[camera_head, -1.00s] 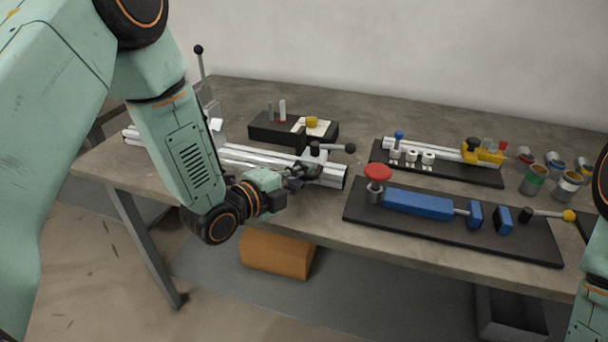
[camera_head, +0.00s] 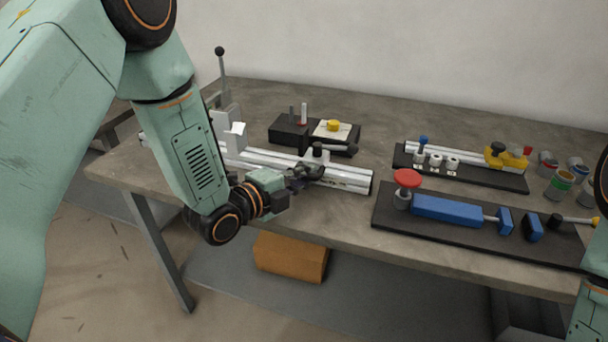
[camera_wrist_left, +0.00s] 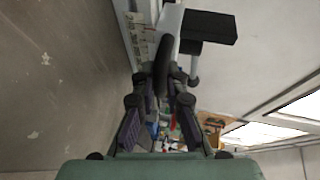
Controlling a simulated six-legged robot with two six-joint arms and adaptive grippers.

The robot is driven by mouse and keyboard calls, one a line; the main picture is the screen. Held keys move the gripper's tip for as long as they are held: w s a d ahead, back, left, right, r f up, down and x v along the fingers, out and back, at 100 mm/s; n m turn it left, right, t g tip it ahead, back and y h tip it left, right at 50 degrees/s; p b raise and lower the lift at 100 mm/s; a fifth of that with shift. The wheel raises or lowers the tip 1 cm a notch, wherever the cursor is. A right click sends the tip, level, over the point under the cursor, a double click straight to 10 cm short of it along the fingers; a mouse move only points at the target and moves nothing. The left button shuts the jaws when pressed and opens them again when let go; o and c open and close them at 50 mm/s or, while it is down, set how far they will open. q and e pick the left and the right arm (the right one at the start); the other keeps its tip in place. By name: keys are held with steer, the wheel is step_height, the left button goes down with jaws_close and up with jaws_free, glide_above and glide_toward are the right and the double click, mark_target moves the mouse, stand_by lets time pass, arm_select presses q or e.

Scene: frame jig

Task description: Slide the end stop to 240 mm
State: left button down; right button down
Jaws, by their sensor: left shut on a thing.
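The end stop (camera_head: 317,157), a light grey block with a black knob and a black lever, sits on the silver rail (camera_head: 350,180), some way in from the rail's right end. In the left wrist view the end stop (camera_wrist_left: 170,19) shows as a pale body with a black part beside it. A numbered scale (camera_wrist_left: 138,38) runs next to it, too small to read. My left gripper (camera_head: 308,172) is shut on the end stop from the front; its fingers (camera_wrist_left: 165,85) show in the left wrist view. My right gripper is out of view.
Behind the rail is a black block (camera_head: 287,130) with pins and a yellow knob. To the right is a black base with a blue clamp (camera_head: 446,210) and red knob. A smaller fixture (camera_head: 465,168) and cans (camera_head: 559,183) stand farther back. The rail's left part is partly hidden by my arm.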

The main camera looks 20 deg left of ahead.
arm_select(q)
steer(key=shift+a, duration=0.1)
steer(key=c, duration=1.5)
jaws_free()
steer(key=shift+o, duration=0.7)
steer(key=v, duration=1.2)
